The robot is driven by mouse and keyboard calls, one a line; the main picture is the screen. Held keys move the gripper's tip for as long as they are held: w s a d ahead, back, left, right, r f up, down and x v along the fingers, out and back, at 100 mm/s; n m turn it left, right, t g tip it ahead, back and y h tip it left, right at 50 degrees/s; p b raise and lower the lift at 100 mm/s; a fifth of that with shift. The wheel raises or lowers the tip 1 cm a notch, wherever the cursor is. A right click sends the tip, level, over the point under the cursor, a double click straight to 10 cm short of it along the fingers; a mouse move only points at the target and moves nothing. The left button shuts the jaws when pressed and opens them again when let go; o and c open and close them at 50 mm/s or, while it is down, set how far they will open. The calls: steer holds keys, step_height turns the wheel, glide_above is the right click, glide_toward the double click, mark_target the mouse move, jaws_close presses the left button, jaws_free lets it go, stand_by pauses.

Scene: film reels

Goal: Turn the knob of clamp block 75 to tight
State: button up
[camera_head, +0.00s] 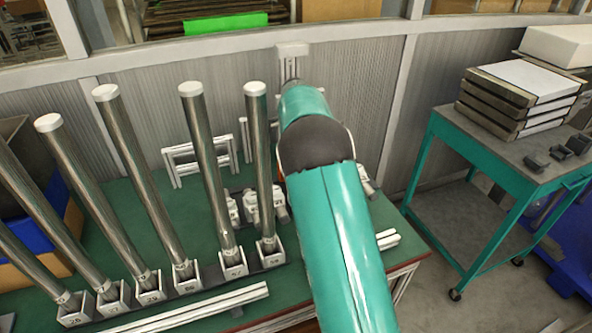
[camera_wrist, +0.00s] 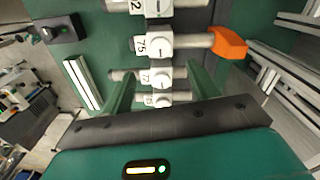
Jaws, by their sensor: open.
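A row of white clamp blocks on pale rods runs up the middle of the wrist view, each with a round knob and a number label. No contact shows. My arm hides much of the blocks in the head view.
An orange end piece (camera_wrist: 229,44) sits right of the upper block. Tall metal posts (camera_head: 203,170) stand in numbered sockets left of my arm. White rails (camera_wrist: 84,82) lie on the green table. A teal cart (camera_head: 500,150) stands at the right.

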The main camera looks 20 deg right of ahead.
steer(key=shift+r, duration=1.8)
